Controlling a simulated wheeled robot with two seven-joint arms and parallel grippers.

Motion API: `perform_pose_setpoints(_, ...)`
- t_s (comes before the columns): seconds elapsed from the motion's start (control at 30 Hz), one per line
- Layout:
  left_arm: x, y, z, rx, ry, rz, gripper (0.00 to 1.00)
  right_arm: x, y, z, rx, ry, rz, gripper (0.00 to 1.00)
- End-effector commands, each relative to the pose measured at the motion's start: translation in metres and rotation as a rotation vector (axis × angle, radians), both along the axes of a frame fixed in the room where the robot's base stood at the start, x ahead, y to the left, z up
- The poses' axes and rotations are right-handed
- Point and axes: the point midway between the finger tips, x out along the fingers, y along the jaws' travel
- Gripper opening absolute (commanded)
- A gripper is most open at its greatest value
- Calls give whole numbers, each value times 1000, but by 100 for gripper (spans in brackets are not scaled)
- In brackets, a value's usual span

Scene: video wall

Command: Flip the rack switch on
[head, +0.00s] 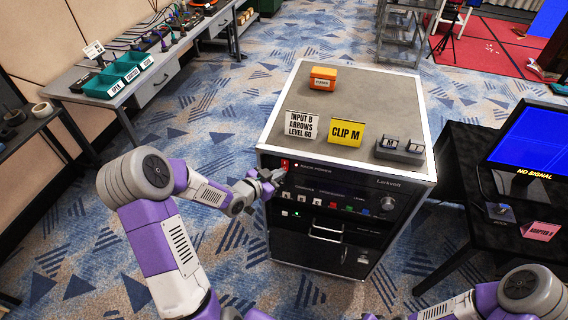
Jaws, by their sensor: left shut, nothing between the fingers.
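The equipment rack (405,230) is a grey-topped case with a black front panel. A red rack switch (285,164) sits at the upper left of that front, beside a label that seems to read rack power. My left gripper (276,175) is shut and empty, its fingertips right by the switch, just below and left of it. I cannot tell whether they touch, or which way the switch is set. My right arm shows at the bottom right, but its gripper is out of sight.
On the rack top stand an orange box (322,78), a white sign (300,125), a yellow CLIP M sign (345,132) and a grey block (400,150). A black table with a NO SIGNAL monitor (530,150) stands right. A workbench (150,75) is at the back left.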

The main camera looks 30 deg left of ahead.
Motion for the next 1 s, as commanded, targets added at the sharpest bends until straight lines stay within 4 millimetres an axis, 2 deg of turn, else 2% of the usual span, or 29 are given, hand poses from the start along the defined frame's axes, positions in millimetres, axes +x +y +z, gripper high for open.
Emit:
perform_pose_setpoints(0.5,-42,-10,-15,1,1,0,0,0,0,-19,0,0,0,43)
perform_pose_setpoints(1.0,-46,-11,-15,0,0,0,0,0,0,-19,0,0,0,43)
